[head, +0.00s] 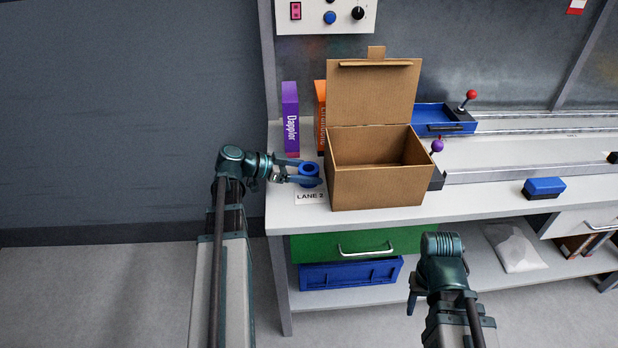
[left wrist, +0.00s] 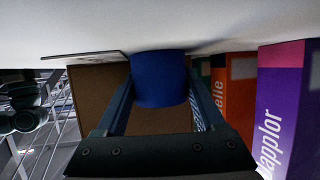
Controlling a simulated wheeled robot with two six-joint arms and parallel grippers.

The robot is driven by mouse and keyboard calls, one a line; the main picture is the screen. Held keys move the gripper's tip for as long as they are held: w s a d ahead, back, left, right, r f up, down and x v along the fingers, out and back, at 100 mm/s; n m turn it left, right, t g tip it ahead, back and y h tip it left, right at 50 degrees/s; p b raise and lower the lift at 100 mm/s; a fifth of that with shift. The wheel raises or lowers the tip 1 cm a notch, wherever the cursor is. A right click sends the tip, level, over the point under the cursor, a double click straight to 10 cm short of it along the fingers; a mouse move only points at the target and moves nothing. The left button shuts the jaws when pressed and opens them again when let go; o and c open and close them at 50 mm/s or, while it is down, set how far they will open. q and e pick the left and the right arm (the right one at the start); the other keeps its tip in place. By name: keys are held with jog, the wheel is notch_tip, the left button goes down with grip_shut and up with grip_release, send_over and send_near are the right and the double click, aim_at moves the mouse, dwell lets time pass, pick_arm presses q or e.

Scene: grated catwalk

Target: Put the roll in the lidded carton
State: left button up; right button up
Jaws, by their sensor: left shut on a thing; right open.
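The blue roll (head: 309,170) stands on the bench's left end, by the LANE 2 label. My left gripper (head: 305,172) is shut on the roll, with a finger on each side. In the left wrist view the roll (left wrist: 160,80) sits between the fingers and touches the white bench surface. The lidded carton (head: 375,186) is brown cardboard and stands just right of the roll. Its lid (head: 373,92) is raised at the back and its top is open; the part of the inside that shows is empty. My right gripper (head: 414,300) is open, low in front of the bench, away from the carton.
A purple box (head: 290,118) and an orange box (head: 320,115) stand behind the roll. A lever with a purple knob (head: 437,146) is close to the carton's right side. A blue block (head: 543,187) lies further right. The green drawer (head: 345,244) is below.

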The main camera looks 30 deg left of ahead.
pick_arm(q)
jog(key=shift+r, duration=0.1)
jog(key=o, duration=1.4)
jog(key=shift+s+a+r, duration=0.2)
jog(key=shift+a+r, duration=0.05)
jog(key=p+v, duration=0.4)
jog(key=v, duration=0.6)
jog(key=shift+s+a, duration=0.1)
jog(key=shift+a, duration=0.05)
jog(key=shift+s+a+r+p, duration=0.1)
jog(key=shift+s+a+p, duration=0.25)
jog(key=shift+d+r, duration=0.1)
